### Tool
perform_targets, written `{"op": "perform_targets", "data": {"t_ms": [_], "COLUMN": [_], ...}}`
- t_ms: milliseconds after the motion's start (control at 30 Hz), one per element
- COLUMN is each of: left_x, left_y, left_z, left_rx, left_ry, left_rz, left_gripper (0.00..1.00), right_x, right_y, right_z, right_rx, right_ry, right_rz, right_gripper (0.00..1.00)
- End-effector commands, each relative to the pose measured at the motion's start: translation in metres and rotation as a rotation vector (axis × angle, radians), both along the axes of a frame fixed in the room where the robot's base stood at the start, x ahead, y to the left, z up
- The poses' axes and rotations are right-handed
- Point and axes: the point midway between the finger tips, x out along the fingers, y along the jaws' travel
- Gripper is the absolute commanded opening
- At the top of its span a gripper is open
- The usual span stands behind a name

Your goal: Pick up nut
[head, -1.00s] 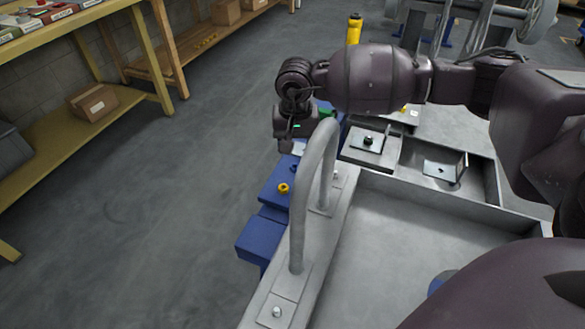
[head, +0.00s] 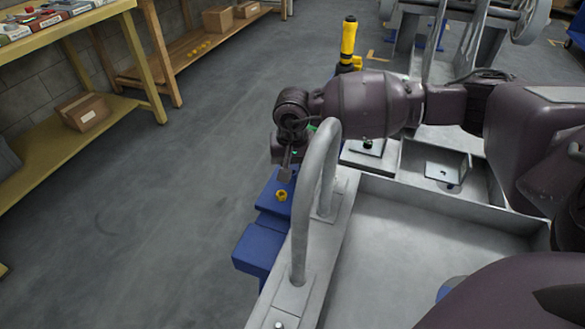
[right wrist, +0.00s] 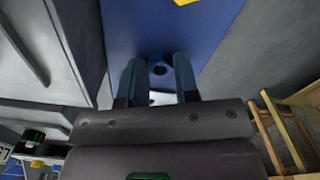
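A small yellow nut (head: 281,195) lies on a blue block (head: 258,245) along the left side of the grey chassis. My right gripper (head: 285,173) is just beyond the nut in the head view, pointing down, with nothing seen in it. In the right wrist view its two fingers (right wrist: 158,62) are apart over a blue surface (right wrist: 150,25), with a small dark round spot (right wrist: 160,69) between them. A yellow patch at the top edge of that view may be the nut (right wrist: 187,2); most of it is cut off. My left gripper is not in view.
A grey tube handle (head: 310,210) rises from the chassis rim close to the right gripper and nut. A tray with small plates (head: 446,163) lies beyond it. A yellow-black bottle-like object (head: 348,42) stands farther back. The floor at left is clear; shelves (head: 65,140) stand beyond.

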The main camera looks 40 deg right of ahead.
Motion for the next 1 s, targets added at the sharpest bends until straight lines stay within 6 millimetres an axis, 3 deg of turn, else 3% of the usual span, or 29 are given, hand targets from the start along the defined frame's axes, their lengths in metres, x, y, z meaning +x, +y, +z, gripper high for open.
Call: {"op": "perform_targets", "data": {"t_ms": [33, 133, 567, 767, 1000], "left_x": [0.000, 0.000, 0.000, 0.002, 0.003], "left_y": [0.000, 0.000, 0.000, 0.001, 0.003], "left_z": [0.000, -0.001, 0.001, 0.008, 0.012], "left_rx": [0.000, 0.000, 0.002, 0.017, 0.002], "left_ry": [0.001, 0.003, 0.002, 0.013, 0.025], "left_rz": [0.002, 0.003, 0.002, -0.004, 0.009], "left_gripper": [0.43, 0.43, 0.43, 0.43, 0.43], "right_x": [0.000, 0.000, 0.000, 0.002, 0.002], "right_y": [0.000, 0.000, 0.000, 0.000, 0.000], "right_z": [0.000, 0.000, 0.006, 0.039, 0.103], "right_rx": [0.000, 0.000, 0.000, -0.001, -0.001], "right_ry": [0.000, 0.000, -0.002, -0.011, -0.016], "right_rz": [0.000, 0.000, 0.000, 0.000, 0.000], "right_gripper": [0.21, 0.06, 0.06, 0.06, 0.06]}}
